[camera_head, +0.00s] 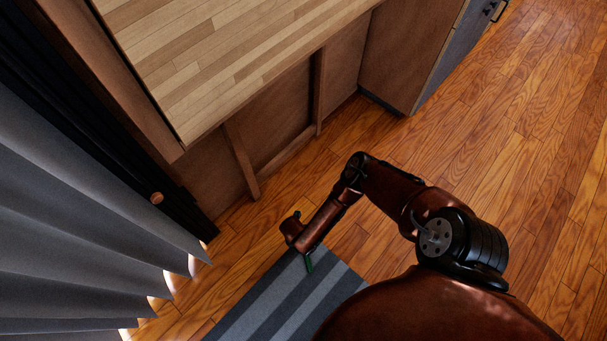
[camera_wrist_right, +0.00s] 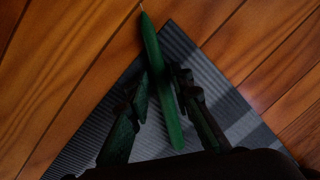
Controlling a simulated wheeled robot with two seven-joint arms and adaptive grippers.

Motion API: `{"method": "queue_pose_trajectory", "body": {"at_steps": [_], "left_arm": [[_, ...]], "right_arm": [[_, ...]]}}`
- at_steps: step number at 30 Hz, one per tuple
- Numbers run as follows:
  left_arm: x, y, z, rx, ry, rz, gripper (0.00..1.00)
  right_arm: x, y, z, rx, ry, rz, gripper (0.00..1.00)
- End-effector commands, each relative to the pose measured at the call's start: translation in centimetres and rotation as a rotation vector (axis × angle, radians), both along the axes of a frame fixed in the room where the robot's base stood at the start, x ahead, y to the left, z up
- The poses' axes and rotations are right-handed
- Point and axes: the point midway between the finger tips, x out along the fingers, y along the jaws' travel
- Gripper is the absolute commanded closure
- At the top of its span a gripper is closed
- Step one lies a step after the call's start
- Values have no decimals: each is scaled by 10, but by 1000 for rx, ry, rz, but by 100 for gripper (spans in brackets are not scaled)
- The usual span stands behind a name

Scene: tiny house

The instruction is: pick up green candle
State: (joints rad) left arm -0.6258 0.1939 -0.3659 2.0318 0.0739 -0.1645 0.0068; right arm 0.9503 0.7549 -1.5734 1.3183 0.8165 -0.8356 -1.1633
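The green candle (camera_wrist_right: 163,85) is long and thin and shows in the right wrist view between the two fingers of my right gripper (camera_wrist_right: 161,76). The fingers lean inward and close in on its sides, with its pointed end beyond the fingertips. In the head view a short green piece of the candle (camera_head: 309,263) shows just below my right wrist, over the striped mat; my wrist hides the gripper fingers there. The wrist view is dark, so firm contact on both sides is hard to make out. My left gripper is in neither view.
A grey striped mat (camera_head: 265,305) lies on the wooden floor (camera_head: 490,150). A wooden counter (camera_head: 215,50) with panels below stands at the upper left, and a cabinet (camera_head: 410,50) beyond it. Grey curtains (camera_head: 80,220) hang at the left. Floor to the right is clear.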

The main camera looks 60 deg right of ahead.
Motion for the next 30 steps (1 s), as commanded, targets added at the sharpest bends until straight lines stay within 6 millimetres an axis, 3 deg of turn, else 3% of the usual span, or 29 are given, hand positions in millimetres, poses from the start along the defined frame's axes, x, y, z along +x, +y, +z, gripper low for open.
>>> {"method": "queue_pose_trajectory", "body": {"at_steps": [6, 15, 30], "left_arm": [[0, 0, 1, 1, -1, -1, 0], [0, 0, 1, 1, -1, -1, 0], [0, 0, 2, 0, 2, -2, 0]], "right_arm": [[1, 0, 1, 0, -1, 0, 80], [0, 0, 1, -1, -1, 0, 100], [1, 0, 3, 1, -1, 0, 100]]}}
